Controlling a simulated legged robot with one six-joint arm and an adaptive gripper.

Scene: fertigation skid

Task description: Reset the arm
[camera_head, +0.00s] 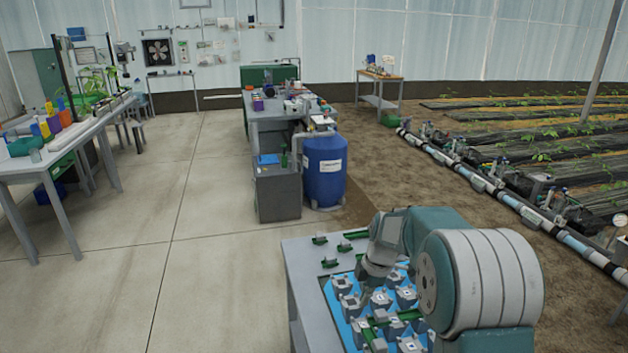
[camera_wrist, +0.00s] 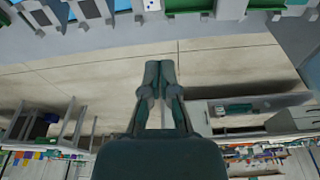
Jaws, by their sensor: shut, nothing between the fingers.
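My gripper (camera_wrist: 159,68) shows in the wrist view with its two fingers together and nothing between them. It points out over bare floor beside a grey table edge at the top of that view. In the head view my teal and grey arm is folded over the near table (camera_head: 303,285) at the lower right. The fingers themselves cannot be made out there. Part of the table top is hidden behind the arm.
A blue mat (camera_head: 333,297) on the near table holds several grey numbered fixtures, with green clips around. Beyond stand a blue barrel (camera_head: 324,167) and a grey workbench (camera_head: 262,115). A cluttered table (camera_head: 28,167) stands left. Concrete floor between is free; pipes and plant beds lie right.

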